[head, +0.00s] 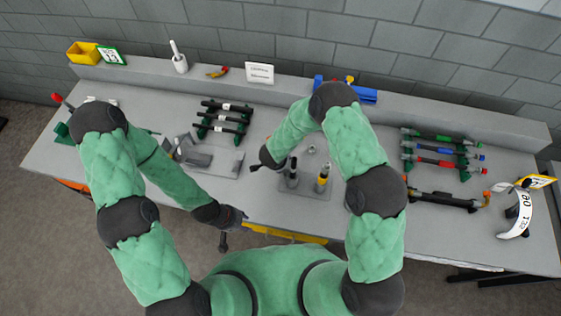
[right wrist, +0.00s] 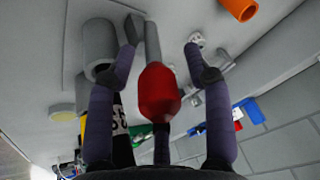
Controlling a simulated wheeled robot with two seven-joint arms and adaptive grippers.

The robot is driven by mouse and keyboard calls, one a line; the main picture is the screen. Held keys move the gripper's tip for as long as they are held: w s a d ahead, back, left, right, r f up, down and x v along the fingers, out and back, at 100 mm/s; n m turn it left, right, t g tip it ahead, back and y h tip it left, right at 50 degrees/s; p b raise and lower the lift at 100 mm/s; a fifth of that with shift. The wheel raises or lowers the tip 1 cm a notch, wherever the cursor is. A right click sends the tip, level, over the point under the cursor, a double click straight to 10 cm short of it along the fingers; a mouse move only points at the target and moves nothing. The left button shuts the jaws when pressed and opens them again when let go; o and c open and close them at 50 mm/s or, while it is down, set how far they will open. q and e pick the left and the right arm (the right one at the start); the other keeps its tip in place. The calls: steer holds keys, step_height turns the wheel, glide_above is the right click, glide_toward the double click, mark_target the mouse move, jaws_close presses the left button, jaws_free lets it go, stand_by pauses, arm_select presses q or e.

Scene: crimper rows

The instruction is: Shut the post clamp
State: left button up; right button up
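A red grip (right wrist: 159,92) on a thin grey lever shows in the right wrist view and looks like the post clamp's handle. My right gripper (right wrist: 163,36) is open, with its fingers on either side of the grip and space between. A grey cylinder (right wrist: 100,50) stands beside it. In the head view my right gripper (head: 262,161) is low over the middle of the bench; the red grip is not discernible there. My left gripper (head: 231,228) is at the bench's front edge, its fingers apart and empty. Whether the clamp's jaw is open is not clear.
A black post (head: 292,175) and a yellow-banded post (head: 322,178) stand close to my right gripper. Grey metal parts (head: 192,153) and a rack of dark tools (head: 222,120) lie left of it. Coloured tools (head: 440,150) fill the right side.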

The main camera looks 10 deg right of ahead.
jaws_close()
arm_select(q)
steer(key=shift+f, duration=0.1)
arm_select(e)
steer(key=shift+s+a+f+t+b, duration=0.15)
steer(key=shift+t+b, duration=0.25)
steer(key=shift+b, duration=0.75)
arm_select(q)
step_height(320, 180, down, 13)
steer(key=b, duration=1.1)
steer(key=shift+f, duration=0.2)
arm_select(e)
steer(key=shift+s+a+f+t+h, duration=0.2)
steer(key=shift+s+f+t+h, duration=0.15)
steer(key=shift+s+t, duration=0.45)
steer(key=shift+s+a+f+t+h, duration=0.15)
steer(key=shift+s+f+t+h, duration=0.35)
steer(key=shift+t, duration=0.65)
steer(key=shift+s+a+f+t+h, duration=0.25)
steer(key=shift+s+t, duration=0.45)
steer(key=shift+t, duration=0.25)
arm_select(q)
steer(key=shift+c, duration=0.3)
